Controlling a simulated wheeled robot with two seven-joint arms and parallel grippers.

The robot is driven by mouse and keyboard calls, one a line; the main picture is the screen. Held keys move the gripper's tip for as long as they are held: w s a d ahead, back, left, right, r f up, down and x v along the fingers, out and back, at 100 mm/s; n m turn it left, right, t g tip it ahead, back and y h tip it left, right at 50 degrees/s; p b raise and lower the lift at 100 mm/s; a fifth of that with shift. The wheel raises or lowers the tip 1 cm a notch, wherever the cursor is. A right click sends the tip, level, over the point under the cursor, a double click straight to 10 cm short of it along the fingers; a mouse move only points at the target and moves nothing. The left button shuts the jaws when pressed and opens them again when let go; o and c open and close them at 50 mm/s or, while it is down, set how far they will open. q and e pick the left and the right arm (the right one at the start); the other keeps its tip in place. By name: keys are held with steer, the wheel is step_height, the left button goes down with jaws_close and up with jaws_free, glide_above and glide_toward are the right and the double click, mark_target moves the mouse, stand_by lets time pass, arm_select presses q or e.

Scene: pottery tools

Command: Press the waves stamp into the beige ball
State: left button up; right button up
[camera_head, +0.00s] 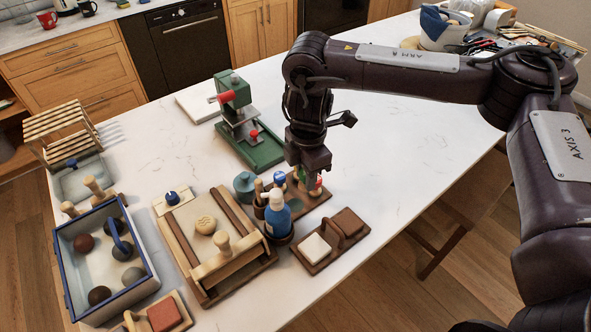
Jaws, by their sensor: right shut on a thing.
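A beige, rounded, flattened lump (205,225) lies on the wooden-framed board (240,241), left of centre; it looks like the beige ball. My right gripper (310,182) points down over the brown stamp rack (312,200). It is shut on a small stamp (316,187) with red and green showing, mostly hidden by the fingers. I cannot make out whether it bears the waves pattern. Another stamp with a blue top (279,179) stands just left of the gripper. My left gripper is not in view.
A blue spray bottle (277,214) stands between the rack and the board. A blue-edged tray (141,282) of dark balls is at left. A green press (255,148) stands behind. A block holder (324,249) lies in front.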

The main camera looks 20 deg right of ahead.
steer(key=n, duration=0.5)
steer(key=w+a+n+p, duration=0.1)
steer(key=n, duration=0.2)
steer(key=shift+f, duration=0.2)
steer(key=f+n+b, duration=0.1)
steer(key=f+n, duration=0.1)
steer(key=n, duration=0.1)
steer(key=f+n+b, duration=0.2)
steer(key=f+n, duration=0.1)
steer(key=f+n+b, duration=0.2)
steer(key=n, duration=0.2)
steer(key=shift+w+a+f, duration=0.4)
steer(key=shift+f, duration=0.3)
steer(key=o, duration=1)
steer(key=shift+o, duration=0.2)
steer(key=shift+r, duration=0.15)
step_height(320, 180, up, 8)
steer(key=shift+f, duration=0.2)
